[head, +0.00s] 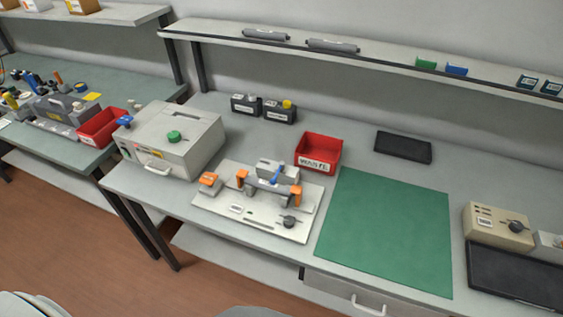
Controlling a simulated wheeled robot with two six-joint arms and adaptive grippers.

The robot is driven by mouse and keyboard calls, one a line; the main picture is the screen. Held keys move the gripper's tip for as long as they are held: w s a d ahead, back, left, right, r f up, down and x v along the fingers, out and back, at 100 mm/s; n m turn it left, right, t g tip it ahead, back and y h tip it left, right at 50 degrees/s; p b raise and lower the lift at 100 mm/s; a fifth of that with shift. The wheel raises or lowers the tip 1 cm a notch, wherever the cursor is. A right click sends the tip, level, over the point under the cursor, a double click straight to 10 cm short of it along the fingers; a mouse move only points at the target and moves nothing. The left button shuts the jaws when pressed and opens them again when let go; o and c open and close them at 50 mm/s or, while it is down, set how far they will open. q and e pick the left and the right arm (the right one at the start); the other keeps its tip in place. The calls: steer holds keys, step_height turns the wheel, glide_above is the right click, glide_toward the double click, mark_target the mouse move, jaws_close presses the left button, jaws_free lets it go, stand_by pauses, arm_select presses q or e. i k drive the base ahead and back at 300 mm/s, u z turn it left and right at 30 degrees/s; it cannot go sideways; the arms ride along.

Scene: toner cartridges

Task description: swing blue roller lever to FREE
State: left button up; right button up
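A small blue lever (278,174) stands tilted on the grey cartridge-like unit (268,187), which sits between orange clamps on a white fixture plate (235,222) in the middle of the bench. I cannot tell from the picture which blue part is the roller lever. No FREE marking is legible at this size, and the lever's setting cannot be read. Neither of my grippers is in view.
A red bin (318,152) stands behind the fixture, and a green mat (385,232) lies clear to its right. Two dark containers (278,111) stand at the back. A beige box (497,226) and black tray (515,278) are at right. A shelf (390,58) overhangs the back.

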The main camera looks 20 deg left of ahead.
mark_target(273, 181)
steer(key=z, duration=0.55)
steer(key=k, duration=0.75)
steer(key=z, duration=0.25)
